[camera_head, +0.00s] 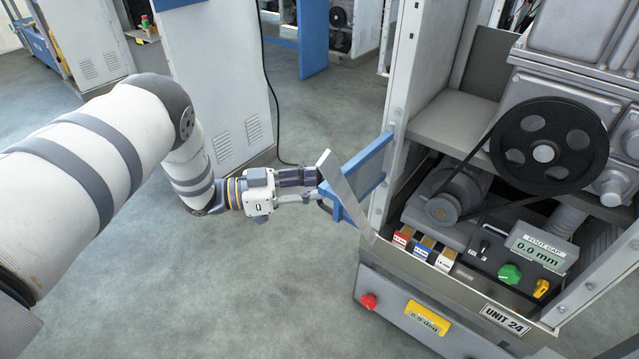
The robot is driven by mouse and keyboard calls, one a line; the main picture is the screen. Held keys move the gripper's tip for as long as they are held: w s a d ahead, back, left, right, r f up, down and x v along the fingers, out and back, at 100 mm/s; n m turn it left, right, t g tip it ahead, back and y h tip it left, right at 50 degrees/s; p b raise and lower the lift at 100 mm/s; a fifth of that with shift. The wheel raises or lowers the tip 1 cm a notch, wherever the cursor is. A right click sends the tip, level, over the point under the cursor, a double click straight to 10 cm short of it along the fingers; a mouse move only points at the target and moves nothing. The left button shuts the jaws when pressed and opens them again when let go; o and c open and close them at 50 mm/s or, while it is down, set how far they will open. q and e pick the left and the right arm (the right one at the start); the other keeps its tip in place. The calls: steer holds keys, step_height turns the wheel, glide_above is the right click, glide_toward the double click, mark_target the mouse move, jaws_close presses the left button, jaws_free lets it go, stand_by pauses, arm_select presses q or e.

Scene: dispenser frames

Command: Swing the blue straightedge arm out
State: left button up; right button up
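The blue straightedge arm (372,157) juts out to the left from the left post of the dispenser frame. A flat grey metal straightedge (344,191) is on it, slanting down toward the frame's front. My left gripper (318,188) reaches in from the left, level with the outer end of the blue arm. Its fingers point right, at or very close to that end. The fingertips are partly hidden by the straightedge and blue end, so I cannot tell whether they grip it. My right gripper is out of view.
The dispenser frame, marked UNIT 24 (502,318), holds a black pulley (549,146), a motor and a gap display (537,250) reading 0.0 mm. The grey floor (250,290) left of the frame is clear. Other cabinets stand behind.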

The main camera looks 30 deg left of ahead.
arm_select(q)
steer(key=v, duration=1.1)
steer(key=shift+s+a, duration=0.1)
